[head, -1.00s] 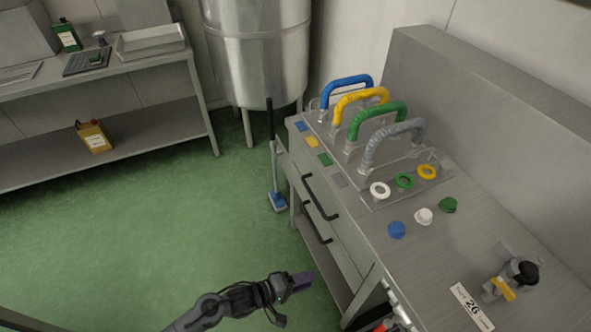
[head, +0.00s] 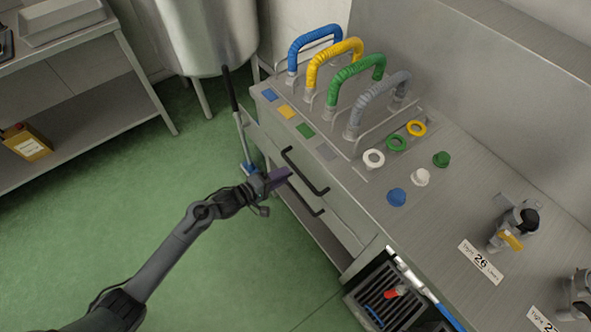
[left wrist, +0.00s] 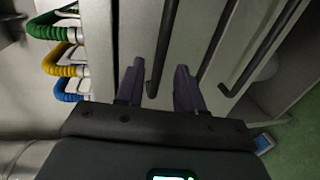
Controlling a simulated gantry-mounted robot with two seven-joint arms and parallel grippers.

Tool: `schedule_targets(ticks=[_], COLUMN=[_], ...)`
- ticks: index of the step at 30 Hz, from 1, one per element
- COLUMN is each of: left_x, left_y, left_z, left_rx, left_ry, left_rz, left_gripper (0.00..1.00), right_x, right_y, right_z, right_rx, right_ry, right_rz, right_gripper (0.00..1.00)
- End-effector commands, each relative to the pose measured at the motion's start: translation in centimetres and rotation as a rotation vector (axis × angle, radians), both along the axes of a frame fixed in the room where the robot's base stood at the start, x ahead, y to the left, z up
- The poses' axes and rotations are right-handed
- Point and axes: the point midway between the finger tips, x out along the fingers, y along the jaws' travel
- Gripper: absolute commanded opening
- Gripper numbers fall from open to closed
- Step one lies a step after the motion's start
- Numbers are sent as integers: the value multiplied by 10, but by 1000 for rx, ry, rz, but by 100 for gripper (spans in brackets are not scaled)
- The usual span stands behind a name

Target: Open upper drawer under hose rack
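The hose rack (head: 352,140) holds blue, yellow, green and grey hoses on the steel counter. Below it, the upper drawer (head: 332,208) looks shut. Its black bar handle (head: 304,179) also shows in the left wrist view (left wrist: 165,45). The lower handle (head: 309,206) is below it; in the left wrist view it is the right-hand bar (left wrist: 258,48). My left gripper (head: 280,178) is at the drawer fronts. In the left wrist view its fingers (left wrist: 158,88) are apart, with the upper handle's near end showing between them; contact is not clear. My right gripper is out of view.
A dark crate (head: 385,290) is below right. A blue broom (head: 240,125) stands beside the drawers. Green floor (head: 110,215) is open at left.

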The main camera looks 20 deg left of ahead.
Motion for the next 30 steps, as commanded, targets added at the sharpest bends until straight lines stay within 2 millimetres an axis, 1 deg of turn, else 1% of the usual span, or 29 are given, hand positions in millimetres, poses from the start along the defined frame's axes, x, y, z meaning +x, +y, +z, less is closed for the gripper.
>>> schedule_targets(ticks=[1, 6, 12, 17, 25, 26, 30], left_x=[8, 30, 47, 52, 53, 53, 53], left_y=[-6, -19, -29, -33, -33, -33, -33], left_z=[-3, -9, -13, -13, -13, -13, -13], left_rx=[-1, -1, 1, 0, 0, 0, 0], left_ry=[-2, -1, 1, 1, 1, 1, 1], left_rz=[-2, -2, 0, -1, -1, -1, -1], left_gripper=[37, 37, 37, 37, 37, 36, 14], right_x=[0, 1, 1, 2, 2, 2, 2], right_y=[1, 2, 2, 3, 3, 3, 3], right_z=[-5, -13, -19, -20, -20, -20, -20], right_rx=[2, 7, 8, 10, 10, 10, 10], right_ry=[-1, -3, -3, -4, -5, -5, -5], right_rz=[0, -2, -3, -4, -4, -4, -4], right_gripper=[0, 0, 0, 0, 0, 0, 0])
